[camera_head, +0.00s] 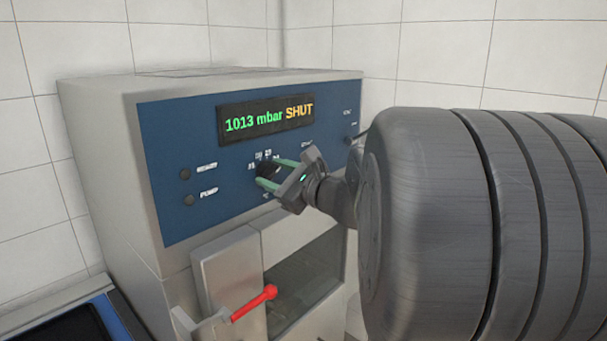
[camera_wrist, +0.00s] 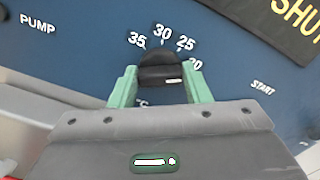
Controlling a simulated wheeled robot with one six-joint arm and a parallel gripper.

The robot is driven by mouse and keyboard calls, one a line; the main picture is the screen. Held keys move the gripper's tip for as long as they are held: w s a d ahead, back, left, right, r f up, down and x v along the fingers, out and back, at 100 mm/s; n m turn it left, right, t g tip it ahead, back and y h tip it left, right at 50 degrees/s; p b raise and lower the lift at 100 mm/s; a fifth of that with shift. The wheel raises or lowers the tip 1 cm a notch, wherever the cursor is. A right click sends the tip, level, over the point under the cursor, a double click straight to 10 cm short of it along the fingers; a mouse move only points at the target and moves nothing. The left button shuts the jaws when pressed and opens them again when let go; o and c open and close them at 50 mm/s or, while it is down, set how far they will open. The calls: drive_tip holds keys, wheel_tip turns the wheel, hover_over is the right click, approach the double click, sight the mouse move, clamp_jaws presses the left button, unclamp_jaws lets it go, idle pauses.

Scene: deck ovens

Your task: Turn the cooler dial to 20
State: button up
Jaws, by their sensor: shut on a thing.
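The cooler dial (camera_wrist: 158,60) is a black knob on a blue panel, with the numbers 35, 30, 25 and 20 in an arc above and right of it in the wrist view. The 20 is partly covered by a finger. A short white mark on the dial lies right of its middle; I cannot tell exactly which number it points at. The dial also shows in the head view (camera_head: 266,168), partly hidden by my gripper (camera_head: 274,173). My gripper's green fingers (camera_wrist: 162,80) are shut on the dial, one on each side.
The display (camera_head: 268,117) reads "1013 mbar SHUT". Two small dark buttons (camera_head: 187,187) sit left of the dial, and START is printed to its right.

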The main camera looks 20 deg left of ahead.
drive_tip(key=o, duration=1)
drive_tip(key=shift+c, duration=0.2)
drive_tip(key=b+v, duration=0.3)
drive_tip(key=v, duration=1.1)
drive_tip(key=shift+a+f, duration=0.1)
drive_tip(key=shift+a, duration=0.1)
drive_tip(key=p+x, duration=0.3)
drive_tip(key=x, duration=1)
drive_tip(key=shift+w+a, duration=0.2)
drive_tip(key=shift+a, duration=0.05)
drive_tip(key=shift+d, duration=0.1)
